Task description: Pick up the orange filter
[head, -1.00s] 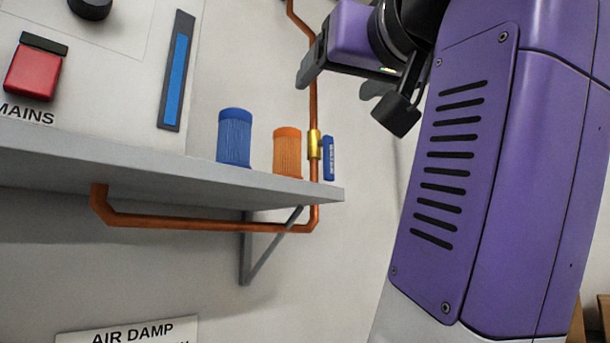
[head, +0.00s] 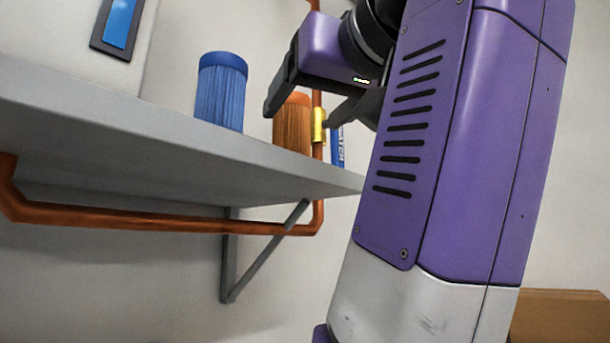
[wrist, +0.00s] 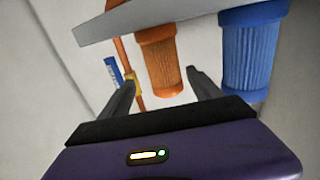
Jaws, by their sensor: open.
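The orange filter (head: 293,120) is a ribbed cylinder standing upright on a grey shelf (head: 150,135), near its right end. In the wrist view the orange filter (wrist: 160,62) appears ahead of the fingers, roughly between them. My gripper (head: 297,108) is open and empty, in front of the filter in the head view, where a finger covers part of its top. In the wrist view my gripper (wrist: 165,95) has a finger on each side of the filter's line. I see no contact with it.
A larger blue filter (head: 221,92) stands left of the orange one; in the wrist view the blue filter (wrist: 250,52) is close to the right finger. A bracket supports the shelf.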

